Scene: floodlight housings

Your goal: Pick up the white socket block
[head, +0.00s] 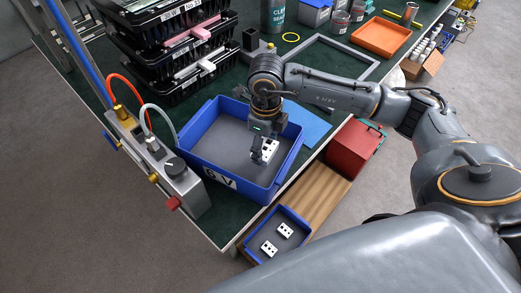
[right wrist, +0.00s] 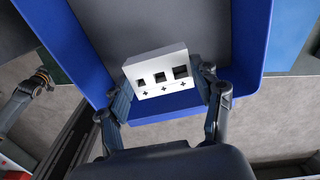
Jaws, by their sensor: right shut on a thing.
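The white socket block (right wrist: 158,72) with dark square holes and small plus marks shows in the right wrist view. My right gripper (right wrist: 165,98) has a finger on each side of it and is shut on it. In the head view the white socket block (head: 271,148) is partly hidden by my right gripper (head: 263,150), over the inside of the large blue bin (head: 238,187). I cannot tell whether the block touches the bin floor. My left gripper is not in view.
A small blue tray (head: 252,254) with two white blocks sits lower, on a wooden surface (head: 318,190). A red box (head: 353,148) is right of the bin. A grey control unit (head: 160,165) with hoses stands left. Black stacked trays (head: 170,75) stand behind.

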